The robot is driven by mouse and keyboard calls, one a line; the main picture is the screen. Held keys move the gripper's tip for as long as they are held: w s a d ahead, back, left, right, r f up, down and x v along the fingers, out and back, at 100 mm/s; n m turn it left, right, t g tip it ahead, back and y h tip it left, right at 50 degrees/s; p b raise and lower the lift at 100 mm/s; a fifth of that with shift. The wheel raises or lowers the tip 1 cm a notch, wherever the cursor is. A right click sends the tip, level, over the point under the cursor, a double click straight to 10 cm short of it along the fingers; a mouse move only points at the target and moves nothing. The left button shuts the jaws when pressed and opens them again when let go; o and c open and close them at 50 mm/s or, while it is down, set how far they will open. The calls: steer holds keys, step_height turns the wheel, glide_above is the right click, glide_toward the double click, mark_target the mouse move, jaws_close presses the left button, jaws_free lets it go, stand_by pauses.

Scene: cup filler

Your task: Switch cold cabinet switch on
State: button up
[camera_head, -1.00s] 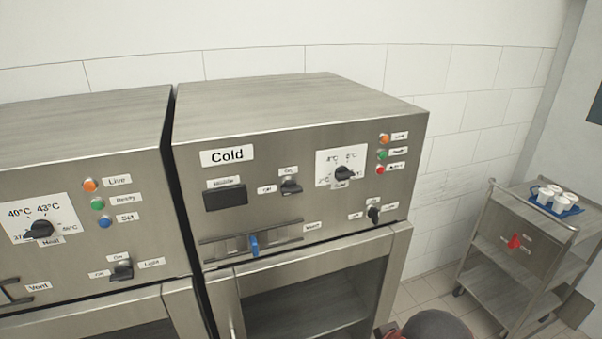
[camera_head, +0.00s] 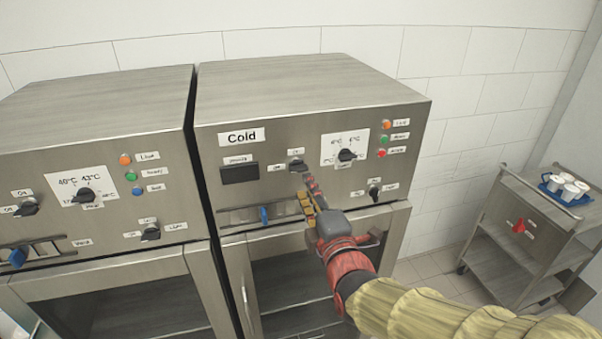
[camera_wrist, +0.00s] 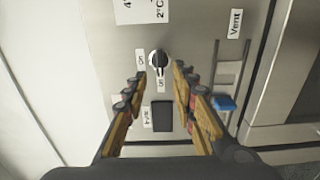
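The cold cabinet (camera_head: 320,90) is a steel box with a "Cold" label on its front panel. Its switch is a dark knob (camera_head: 297,165) with Off to its left and On above, between a dark display and the temperature dial. In the wrist view the knob (camera_wrist: 158,60) lies between and just beyond my fingertips, and its pale pointer line shows. My gripper (camera_head: 307,190) is in front of the panel, just below and right of the knob. In the wrist view my gripper (camera_wrist: 160,78) has its two fingers apart with nothing between them. Contact with the knob does not show.
The temperature dial (camera_head: 346,155) and a small lower knob (camera_head: 374,190) are to the right. A vent slider with a blue handle (camera_head: 264,215) is below. A warm cabinet (camera_head: 95,105) stands at left. A trolley (camera_head: 530,240) with cups on a blue tray is at right.

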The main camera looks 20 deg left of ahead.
mark_target(300, 171)
steer(key=p+x, duration=0.1)
steer(key=x, duration=0.6)
steer(key=shift+w, duration=0.2)
steer(key=shift+c, duration=1.2)
steer(key=c, duration=0.4)
jaws_close()
